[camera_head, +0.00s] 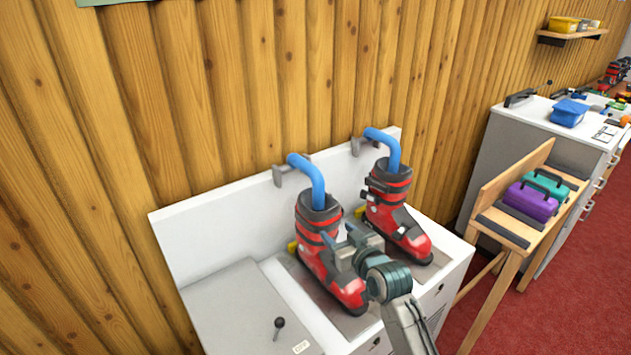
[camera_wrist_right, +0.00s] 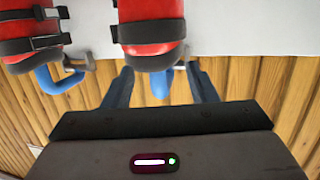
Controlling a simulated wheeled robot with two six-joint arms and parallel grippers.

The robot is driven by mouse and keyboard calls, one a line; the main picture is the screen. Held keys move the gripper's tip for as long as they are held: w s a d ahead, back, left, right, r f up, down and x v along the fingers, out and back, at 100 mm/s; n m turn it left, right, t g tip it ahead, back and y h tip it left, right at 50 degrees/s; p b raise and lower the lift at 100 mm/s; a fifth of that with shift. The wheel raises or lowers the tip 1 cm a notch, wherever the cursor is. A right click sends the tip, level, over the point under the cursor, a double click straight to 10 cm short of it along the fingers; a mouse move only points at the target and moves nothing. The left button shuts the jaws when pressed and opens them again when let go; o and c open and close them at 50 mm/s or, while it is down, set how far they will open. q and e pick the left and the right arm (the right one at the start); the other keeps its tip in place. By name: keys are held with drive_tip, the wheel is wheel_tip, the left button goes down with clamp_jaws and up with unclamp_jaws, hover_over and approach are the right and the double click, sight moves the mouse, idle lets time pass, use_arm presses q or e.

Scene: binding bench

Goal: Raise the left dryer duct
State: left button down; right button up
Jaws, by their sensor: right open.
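The left dryer duct (camera_head: 312,180) is a bent blue tube. It runs from a grey bracket on the white back panel down into the top of the left red-and-black boot (camera_head: 346,288). My right gripper (camera_head: 338,240) is in front of this boot, open and empty, its body hiding part of the boot. In the right wrist view, which looks upside down, a piece of blue duct (camera_wrist_right: 160,83) shows between the two spread fingers, beyond the boot (camera_wrist_right: 150,30); no contact shows. The right duct (camera_head: 386,142) goes into the right boot (camera_head: 400,228). My left gripper is not in view.
The boots stand on a white dryer unit (camera_head: 235,300) with a black knob (camera_head: 279,323) at front left. A wooden plank wall (camera_head: 250,90) is close behind. To the right are a wooden stand (camera_head: 520,228) with purple and teal cases and a white-topped cabinet (camera_head: 530,115).

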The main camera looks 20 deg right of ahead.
drive_tip(key=t, duration=0.2)
approach(315, 180)
wheel_tip(315, 180, down, 2)
drive_tip(key=w+d, duration=0.1)
drive_tip(key=w, duration=0.4)
drive_tip(key=w+a+p, duration=0.1)
drive_tip(key=w, duration=0.3)
drive_tip(key=w+p, duration=0.1)
drive_tip(key=w, duration=0.2)
drive_tip(key=shift+w+a, duration=0.2)
drive_tip(key=shift+w, duration=0.15)
clamp_jaws()
